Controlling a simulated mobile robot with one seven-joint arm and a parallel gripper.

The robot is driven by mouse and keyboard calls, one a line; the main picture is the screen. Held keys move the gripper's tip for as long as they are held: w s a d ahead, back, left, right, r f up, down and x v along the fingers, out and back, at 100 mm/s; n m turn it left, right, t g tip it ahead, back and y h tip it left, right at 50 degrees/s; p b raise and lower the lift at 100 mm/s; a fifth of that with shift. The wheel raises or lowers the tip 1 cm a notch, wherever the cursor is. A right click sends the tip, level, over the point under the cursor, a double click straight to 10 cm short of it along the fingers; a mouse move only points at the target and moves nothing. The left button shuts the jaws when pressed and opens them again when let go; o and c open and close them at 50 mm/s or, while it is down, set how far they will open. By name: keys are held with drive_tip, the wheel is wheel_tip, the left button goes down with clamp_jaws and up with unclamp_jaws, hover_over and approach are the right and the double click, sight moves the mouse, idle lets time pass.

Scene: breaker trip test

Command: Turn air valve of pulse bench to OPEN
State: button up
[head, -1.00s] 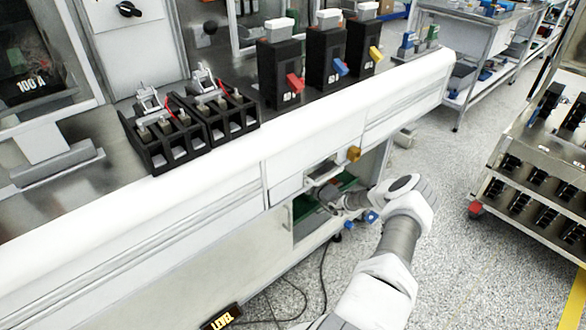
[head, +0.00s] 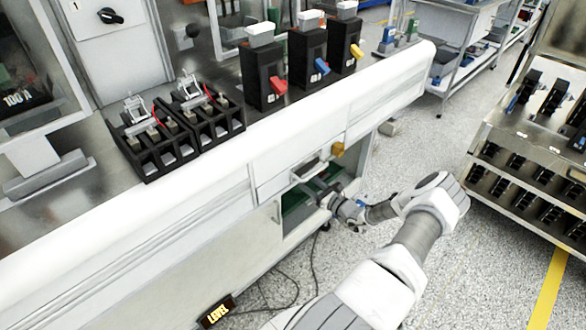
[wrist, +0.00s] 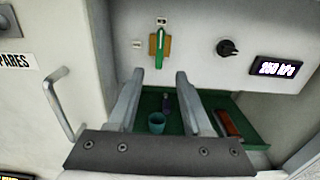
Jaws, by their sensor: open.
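The air valve in the wrist view has a green lever (wrist: 160,47) on a brass-yellow body (wrist: 153,45). The lever stands upright, in line with a small label above it; another small label is to its left. I cannot read either label clearly. My gripper (wrist: 160,77) is open and empty. Its two fingers are spread below the valve in the picture, one toward each side, and do not appear to touch the lever. In the head view my gripper (head: 318,192) is at the open bay under the bench; the green lever cannot be made out there.
The wrist view shows a black knob (wrist: 227,47), a pressure display (wrist: 276,68), a door handle (wrist: 62,108) at left, and a teal cup (wrist: 156,123) in the green-floored bay. A wheeled rack (head: 520,170) stands at right. Floor (head: 400,160) between is clear.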

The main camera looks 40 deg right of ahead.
drive_tip(key=shift+s+d, duration=0.15)
drive_tip(key=shift+s, duration=1.95)
